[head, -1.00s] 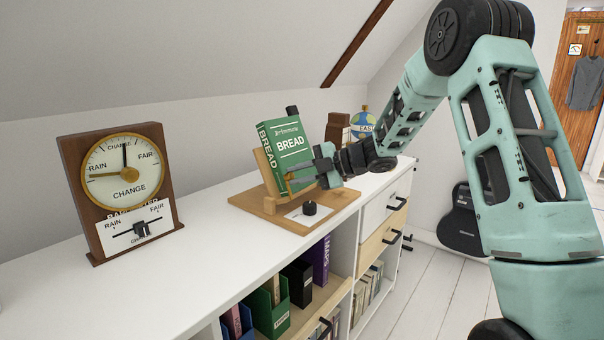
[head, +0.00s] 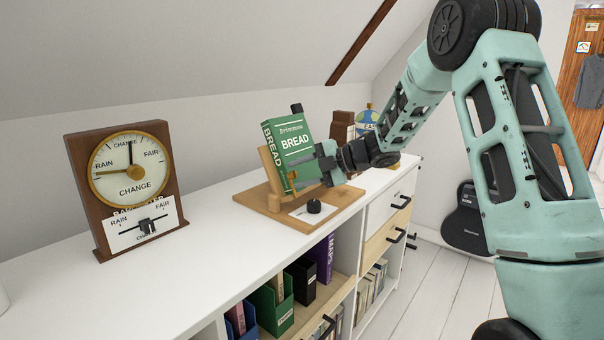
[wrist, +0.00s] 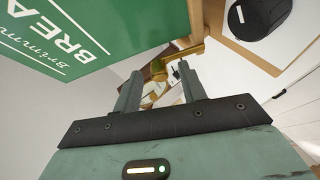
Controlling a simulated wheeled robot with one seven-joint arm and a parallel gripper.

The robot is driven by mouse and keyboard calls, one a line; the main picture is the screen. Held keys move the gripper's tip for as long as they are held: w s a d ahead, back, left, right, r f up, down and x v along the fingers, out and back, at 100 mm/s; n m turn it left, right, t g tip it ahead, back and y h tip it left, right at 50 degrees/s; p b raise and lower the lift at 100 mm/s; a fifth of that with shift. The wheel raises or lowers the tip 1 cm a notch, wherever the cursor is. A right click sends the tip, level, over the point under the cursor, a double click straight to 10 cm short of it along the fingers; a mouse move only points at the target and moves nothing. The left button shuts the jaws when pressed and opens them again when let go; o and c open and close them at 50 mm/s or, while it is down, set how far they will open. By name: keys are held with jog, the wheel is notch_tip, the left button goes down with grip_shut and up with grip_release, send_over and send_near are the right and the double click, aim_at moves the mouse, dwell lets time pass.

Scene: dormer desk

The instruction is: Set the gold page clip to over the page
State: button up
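A green book marked BREAD (head: 294,143) leans upright on a wooden stand (head: 256,203) on the white cabinet top. It fills the upper left of the wrist view (wrist: 85,35). The gold page clip (wrist: 190,55) shows as a gold bar beside the book's lower edge, just beyond my fingertips. My gripper (wrist: 159,72) is at the front right of the book, fingers apart, with one end of the gold bar in line with the gap. I cannot tell whether they touch it.
A black knob (head: 314,206) on a white plate sits on the stand's base, close below my gripper. A wooden barometer (head: 130,180) stands at the left. A brown object (head: 342,127) and a globe (head: 364,118) stand behind. The cabinet top between barometer and stand is clear.

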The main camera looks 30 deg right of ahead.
jog(key=p+v, duration=0.1)
jog(key=v, duration=1.6)
jog(key=shift+s+d, duration=0.1)
